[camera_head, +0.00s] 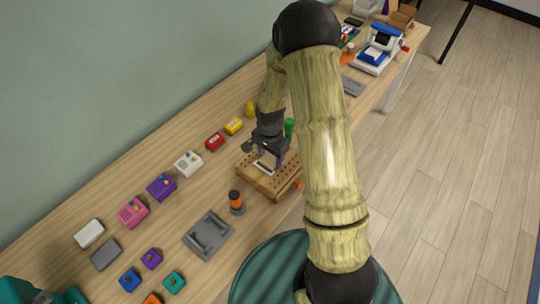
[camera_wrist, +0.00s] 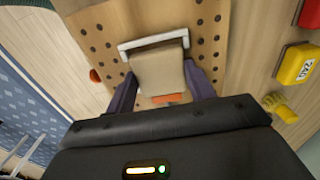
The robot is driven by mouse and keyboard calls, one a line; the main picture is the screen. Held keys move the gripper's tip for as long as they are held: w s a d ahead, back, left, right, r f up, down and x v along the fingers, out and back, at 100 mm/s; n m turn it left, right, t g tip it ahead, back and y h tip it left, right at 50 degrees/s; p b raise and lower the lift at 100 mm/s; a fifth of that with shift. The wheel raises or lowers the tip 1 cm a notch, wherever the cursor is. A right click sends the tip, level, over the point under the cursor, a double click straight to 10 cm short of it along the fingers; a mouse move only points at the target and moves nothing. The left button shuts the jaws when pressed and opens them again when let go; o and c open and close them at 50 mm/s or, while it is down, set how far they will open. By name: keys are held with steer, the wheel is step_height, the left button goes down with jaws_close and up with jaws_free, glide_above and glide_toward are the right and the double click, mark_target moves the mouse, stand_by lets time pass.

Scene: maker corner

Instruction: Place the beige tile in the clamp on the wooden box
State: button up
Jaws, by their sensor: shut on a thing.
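The beige tile (camera_wrist: 158,74) sits between the two dark fingers of my gripper (camera_wrist: 160,72) in the wrist view. My gripper (camera_head: 268,153) is shut on it, low over the wooden box (camera_head: 256,184). The box has rows of holes and also shows in the wrist view (camera_wrist: 208,22). The clamp shows as a pale bracket (camera_wrist: 153,41) at the far edge of the tile; an orange part (camera_wrist: 170,98) shows at the tile's near edge. The tile overlaps the clamp in view; I cannot tell whether it rests in it. In the head view my gripper hides most of the tile.
An orange-topped cylinder (camera_head: 236,200) and a grey tray (camera_head: 208,236) stand left of the box. Coloured boxes, including a red one (camera_head: 214,141) and a yellow one (camera_head: 233,126), line the back. A green object (camera_head: 289,127) stands close behind my gripper.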

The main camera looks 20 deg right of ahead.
mark_target(269, 159)
steer(key=o, duration=1)
step_height(269, 159, up, 12)
steer(key=shift+w+r, duration=0.1)
steer(key=shift+r, duration=0.05)
steer(key=s+r+n+t, duration=0.1)
steer(key=s+n, duration=0.2)
steer(key=s, duration=0.2)
steer(key=s+r+n, duration=0.2)
steer(key=s+n, duration=0.2)
steer(key=s+r+n+t, duration=0.1)
steer(key=s+r+n, duration=0.1)
steer(key=s, duration=0.3)
steer(key=shift+s+a+r+n+t, duration=0.2)
steer(key=shift+s+n+t, duration=0.15)
steer(key=shift+n, duration=0.55)
steer(key=shift+d, duration=0.1)
steer(key=shift+c, duration=0.3)
